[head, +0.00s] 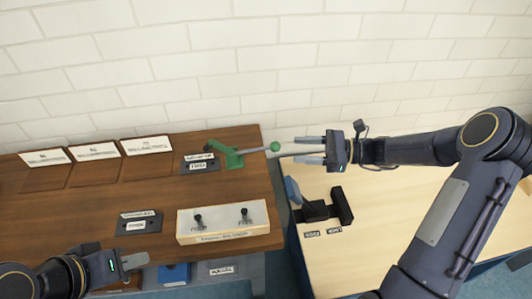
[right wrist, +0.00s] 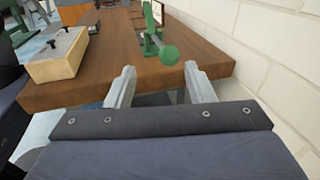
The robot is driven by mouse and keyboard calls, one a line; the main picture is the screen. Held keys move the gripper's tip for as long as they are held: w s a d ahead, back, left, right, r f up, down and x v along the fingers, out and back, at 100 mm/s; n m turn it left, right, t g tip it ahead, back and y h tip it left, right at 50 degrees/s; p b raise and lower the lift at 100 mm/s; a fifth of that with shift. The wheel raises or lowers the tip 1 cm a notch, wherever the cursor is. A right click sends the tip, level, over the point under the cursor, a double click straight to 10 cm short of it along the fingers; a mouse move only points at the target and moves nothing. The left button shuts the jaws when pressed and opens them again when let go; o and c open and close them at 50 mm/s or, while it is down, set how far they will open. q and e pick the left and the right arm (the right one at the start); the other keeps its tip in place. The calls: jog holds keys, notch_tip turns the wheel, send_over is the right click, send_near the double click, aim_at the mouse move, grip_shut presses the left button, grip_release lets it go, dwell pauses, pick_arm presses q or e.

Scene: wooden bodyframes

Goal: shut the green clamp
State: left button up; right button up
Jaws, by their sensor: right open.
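The green clamp (head: 232,158) is mounted on the brown wooden table, near its back right corner. Its lever sticks out to the right, nearly level, and ends in a green ball (head: 275,146) past the table edge. In the right wrist view the clamp (right wrist: 152,40) and its ball (right wrist: 168,55) show just beyond the fingertips. My right gripper (head: 299,149) is open and empty, its fingers pointing left at the ball. In its wrist view (right wrist: 159,70) the ball appears between the tips; contact cannot be told. My left gripper (head: 138,262) is at the table's front left, far from the clamp.
A pale switch box (head: 222,226) with two toggles sits at the table's front right. A dark label plate (head: 138,223) lies left of it. White cards (head: 94,151) stand at the back. A lighter table (head: 370,225) with a black fixture (head: 318,210) is on the right.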

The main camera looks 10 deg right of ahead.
aim_at(275, 146)
jog(key=shift+m+y, duration=0.3)
jog(key=shift+m, duration=0.1)
jog(key=x, duration=0.2)
jog(key=w+x, duration=0.1)
jog(key=x, duration=0.2)
jog(key=f+x, duration=0.1)
jog(key=x, duration=0.2)
jog(key=shift+w+d, duration=0.15)
jog(key=shift+d, duration=0.05)
grip_shut()
